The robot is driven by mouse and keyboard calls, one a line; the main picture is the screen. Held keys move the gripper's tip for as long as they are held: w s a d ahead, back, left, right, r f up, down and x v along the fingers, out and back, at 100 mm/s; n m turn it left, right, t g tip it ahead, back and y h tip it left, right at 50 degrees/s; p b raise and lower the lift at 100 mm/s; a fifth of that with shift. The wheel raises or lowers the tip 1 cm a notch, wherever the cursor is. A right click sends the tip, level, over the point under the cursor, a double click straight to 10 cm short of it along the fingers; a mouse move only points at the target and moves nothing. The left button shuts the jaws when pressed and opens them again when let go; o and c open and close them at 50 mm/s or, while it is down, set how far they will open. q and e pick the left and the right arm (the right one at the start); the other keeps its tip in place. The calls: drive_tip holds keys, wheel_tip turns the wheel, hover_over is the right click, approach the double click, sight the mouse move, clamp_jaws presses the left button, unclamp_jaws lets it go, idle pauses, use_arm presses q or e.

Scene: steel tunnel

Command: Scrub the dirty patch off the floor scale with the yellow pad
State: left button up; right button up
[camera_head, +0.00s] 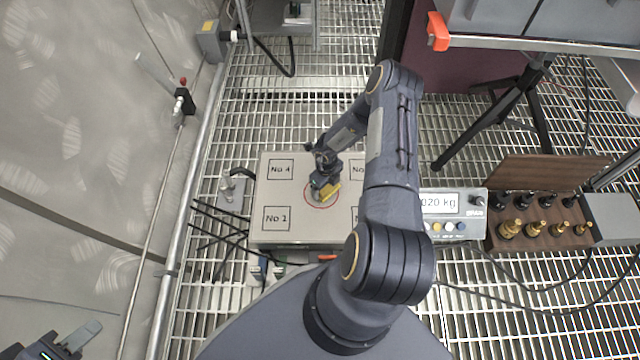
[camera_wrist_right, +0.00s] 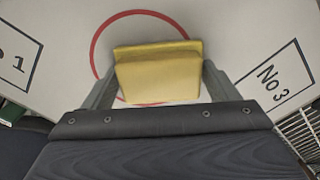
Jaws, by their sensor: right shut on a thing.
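The floor scale (camera_head: 310,232) has a pale square top with boxed corner labels and a red circle (camera_head: 308,201) in the middle. My right gripper (camera_head: 325,190) reaches down over this circle and is shut on the yellow pad (camera_head: 330,192). In the right wrist view the pad (camera_wrist_right: 158,72) sits between both fingers, over part of the red ring (camera_wrist_right: 97,45). I cannot tell whether the pad touches the scale. The dirty patch is not clearly visible; the pad and gripper cover much of the circle. My left gripper (camera_head: 77,341) is at the bottom left corner, away from the scale.
A display box (camera_head: 453,213) reading "020 kg" stands right of the scale. A wooden rack (camera_head: 540,228) with brass weights is farther right. Cables (camera_head: 215,215) lie left of the scale on the grating. A black tripod leg (camera_head: 480,130) stands behind right.

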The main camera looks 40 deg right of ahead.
sight(337, 189)
drive_tip(key=shift+s+d+p, duration=0.35)
drive_tip(key=shift+s+d, duration=0.9)
drive_tip(key=shift+d, duration=0.2)
drive_tip(key=shift+r, duration=0.1)
drive_tip(key=shift+w+a, duration=1.05)
drive_tip(key=shift+a, duration=0.15)
drive_tip(key=shift+w+a+b, duration=0.35)
drive_tip(key=shift+w+a, duration=1.05)
drive_tip(key=shift+a, duration=0.25)
drive_tip(key=shift+r+p, duration=2.5)
drive_tip(key=shift+r, duration=0.5)
